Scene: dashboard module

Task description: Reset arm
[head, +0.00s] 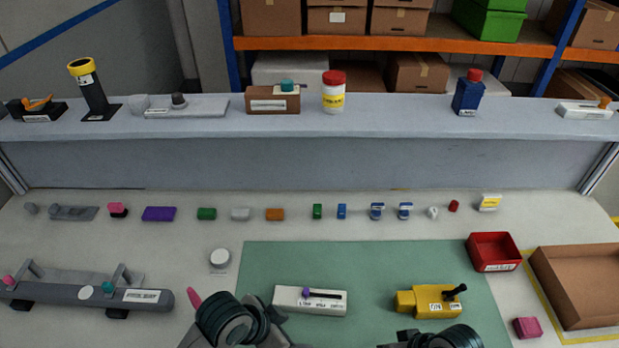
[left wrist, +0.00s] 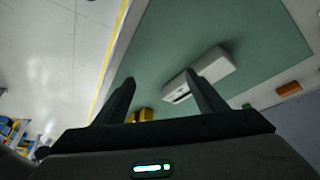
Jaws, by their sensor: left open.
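My left gripper (left wrist: 158,77) is open in the left wrist view, with nothing between its two dark fingers. Behind the fingers show a white module (left wrist: 212,67) and part of a yellow one (left wrist: 146,115). In the head view, the dark ribbed part of my left arm is at the bottom, left of the white slider module (head: 325,308) with its purple knob. Only the top of my right arm shows at the bottom edge, below the yellow switch module (head: 414,303); its gripper is out of frame. The switch's black lever (head: 455,291) leans right.
A green mat (head: 350,262) lies under both modules. A red bin (head: 494,252), a cardboard box (head: 580,285) and a pink block (head: 527,327) stand at right. A grey bar fixture (head: 85,294) is at left. Several small items line the table's back, below a grey shelf (head: 400,115).

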